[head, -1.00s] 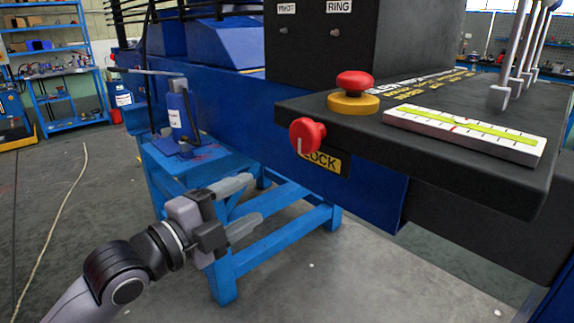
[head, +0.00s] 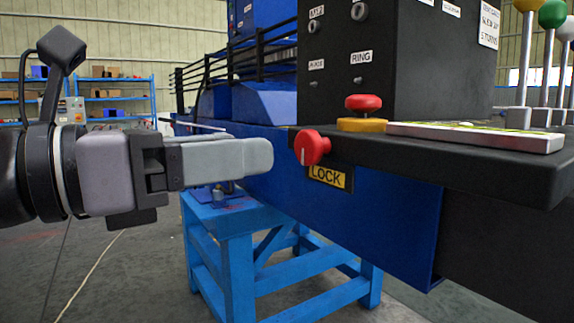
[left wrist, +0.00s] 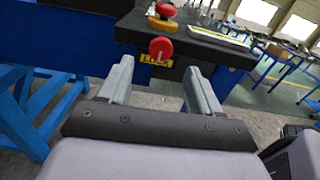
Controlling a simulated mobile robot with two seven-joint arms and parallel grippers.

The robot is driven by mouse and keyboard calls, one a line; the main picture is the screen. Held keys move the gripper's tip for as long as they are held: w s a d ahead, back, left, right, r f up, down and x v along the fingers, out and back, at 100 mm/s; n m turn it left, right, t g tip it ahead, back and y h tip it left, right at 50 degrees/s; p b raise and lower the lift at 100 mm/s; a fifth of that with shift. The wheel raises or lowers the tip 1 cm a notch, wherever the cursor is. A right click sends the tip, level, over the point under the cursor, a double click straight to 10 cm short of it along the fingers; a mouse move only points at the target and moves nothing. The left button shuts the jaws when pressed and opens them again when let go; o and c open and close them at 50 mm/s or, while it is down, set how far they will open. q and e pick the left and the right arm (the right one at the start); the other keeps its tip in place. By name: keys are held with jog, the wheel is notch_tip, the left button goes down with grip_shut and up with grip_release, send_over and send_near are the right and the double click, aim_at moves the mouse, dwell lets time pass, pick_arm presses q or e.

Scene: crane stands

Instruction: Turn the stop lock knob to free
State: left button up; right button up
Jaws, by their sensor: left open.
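The red stop lock knob (head: 312,147) sits on the front edge of the black console, just above a yellow LOCK label (head: 327,176). Its white mark is near vertical. My left gripper (head: 258,158) comes in from the left at about the knob's height, with its fingertips a little short of the knob in the head view. In the left wrist view the two fingers (left wrist: 158,80) are apart and empty, and the knob (left wrist: 161,48) shows beyond them, between their tips. The label (left wrist: 156,60) is partly hidden under the knob there. My right gripper is not in view.
A red mushroom button (head: 363,103) on a yellow base stands on the console above the knob. A white scale plate (head: 475,136) and levers with coloured balls (head: 553,14) are to the right. A blue stand (head: 255,265) is below.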

aim_at(303, 144)
pick_arm(q)
jog(key=shift+b+x, duration=0.35)
jog(key=shift+x, duration=3.05)
jog(key=shift+r, duration=0.1)
jog(key=shift+s, duration=0.1)
jog(key=c, duration=1)
